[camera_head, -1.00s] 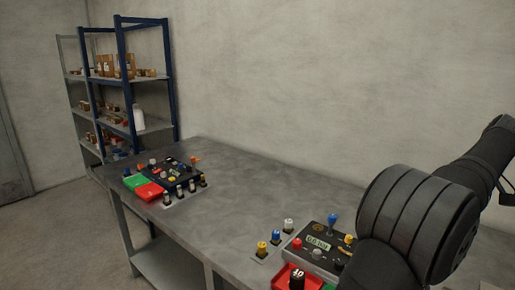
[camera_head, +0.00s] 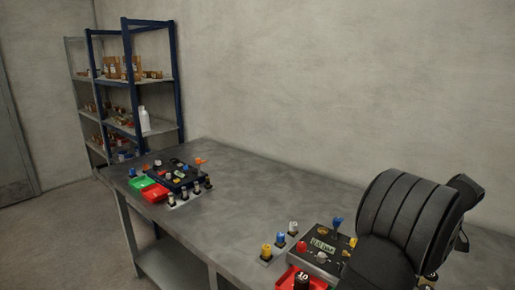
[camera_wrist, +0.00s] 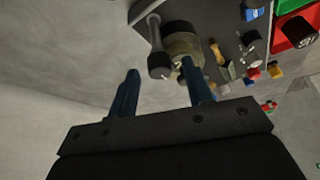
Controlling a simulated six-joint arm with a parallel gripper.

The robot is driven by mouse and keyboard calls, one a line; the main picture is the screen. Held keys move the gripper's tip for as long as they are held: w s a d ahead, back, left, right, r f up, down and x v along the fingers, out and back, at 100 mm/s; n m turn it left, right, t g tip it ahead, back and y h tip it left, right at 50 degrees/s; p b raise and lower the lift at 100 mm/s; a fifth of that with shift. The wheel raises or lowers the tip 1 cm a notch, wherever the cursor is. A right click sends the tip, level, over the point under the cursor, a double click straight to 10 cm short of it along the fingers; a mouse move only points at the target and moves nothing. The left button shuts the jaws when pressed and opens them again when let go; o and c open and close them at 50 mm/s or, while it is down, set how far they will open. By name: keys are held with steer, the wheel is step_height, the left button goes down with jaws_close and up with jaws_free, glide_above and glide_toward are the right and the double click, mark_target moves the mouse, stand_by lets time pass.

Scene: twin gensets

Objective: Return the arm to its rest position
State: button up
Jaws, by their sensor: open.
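In the wrist view, my gripper (camera_wrist: 162,82) shows as two blue fingers held apart. No object is clearly clasped between them. A dark-ended rod (camera_wrist: 156,45) and a brass-coloured round part (camera_wrist: 184,45) show beyond the fingertips; I cannot tell how far off they are. In the head view, my dark arm fills the lower right and the gripper itself is hidden. The near control panel (camera_head: 318,245), with a small display and coloured knobs, stands on the bench just left of my arm, which covers part of its right side.
The grey bench (camera_head: 240,210) has a clear middle. A second panel (camera_head: 178,174) with green and red trays (camera_head: 143,182) stands at its far left end. A red tray (camera_head: 287,281) lies at the near edge. Blue-framed shelves (camera_head: 128,85) stand behind, against the wall.

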stand_by(0.4)
steer(key=v, duration=1.8)
steer(key=x, duration=1.8)
steer(key=shift+f, duration=0.1)
steer(key=m, duration=0.2)
steer(key=m+h, duration=0.1)
steer(key=shift+a+m+t, duration=0.2)
steer(key=shift+m+t, duration=0.1)
steer(key=shift+m, duration=0.1)
steer(key=m+h, duration=0.2)
steer(key=m, duration=0.4)
steer(key=m+g+h, duration=0.1)
steer(key=m, duration=0.1)
steer(key=shift+w+a+h, duration=0.1)
steer(key=shift+a+h, duration=0.05)
steer(key=shift+h, duration=0.15)
steer(key=shift+w+m+g+h, duration=0.1)
steer(key=shift+m+g+h, duration=0.4)
steer(key=shift+m, duration=1.5)
steer(key=shift+n, duration=0.3)
